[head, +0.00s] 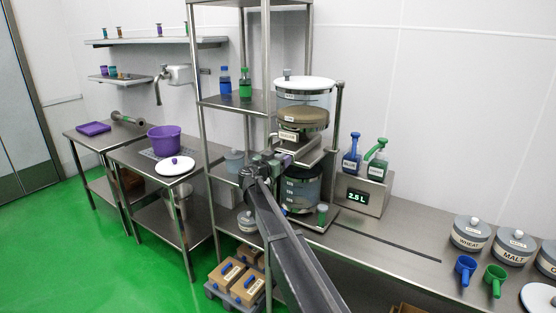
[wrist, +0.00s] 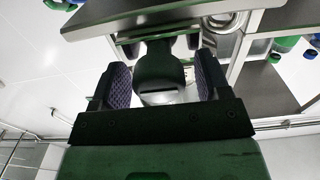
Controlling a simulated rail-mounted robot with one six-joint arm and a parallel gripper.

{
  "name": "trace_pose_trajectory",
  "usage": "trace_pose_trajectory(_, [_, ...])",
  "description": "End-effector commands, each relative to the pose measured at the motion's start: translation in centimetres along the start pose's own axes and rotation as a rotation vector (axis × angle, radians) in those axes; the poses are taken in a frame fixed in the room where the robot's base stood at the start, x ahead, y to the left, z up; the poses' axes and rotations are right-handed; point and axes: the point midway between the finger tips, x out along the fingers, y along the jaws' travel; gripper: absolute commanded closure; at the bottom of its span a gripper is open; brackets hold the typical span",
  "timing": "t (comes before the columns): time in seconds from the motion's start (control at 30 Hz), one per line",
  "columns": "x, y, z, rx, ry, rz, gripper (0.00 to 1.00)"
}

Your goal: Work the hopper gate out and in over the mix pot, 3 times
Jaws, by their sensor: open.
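The hopper (head: 303,98) is a clear drum with a white lid and brown powder inside, on a steel stand. Under it, a flat steel part, seemingly the gate (head: 309,157), sits above the mix pot (head: 302,190), a clear bluish vessel with white labels. My gripper (head: 262,166) is at the left front of the gate, and the arm hides part of the pot. In the wrist view my gripper (wrist: 160,78) is open, with a dark rounded block (wrist: 158,65) between its two fingers. I cannot tell whether that block is the gate's handle or whether the fingers touch it.
A steel rack post (head: 268,80) stands close left of the hopper. Right of it are a scale display (head: 357,197) reading 2.5 L and blue and green pump bottles (head: 352,155). Labelled tubs (head: 470,232) stand far right; the bench between is mostly clear.

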Motion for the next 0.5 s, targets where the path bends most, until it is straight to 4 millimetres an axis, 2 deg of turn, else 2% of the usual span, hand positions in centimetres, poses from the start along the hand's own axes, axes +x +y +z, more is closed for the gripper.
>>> trace_pose_trajectory(0.17, [-1.7,0.1,0.0,0.000,0.000,-0.002,0.30])
trace_pose_trajectory(0.4, [-7.8,0.2,0.0,0.000,0.000,-0.002,0.30])
trace_pose_trajectory(0.5, [-9.6,0.1,0.0,0.000,0.001,-0.001,0.30])
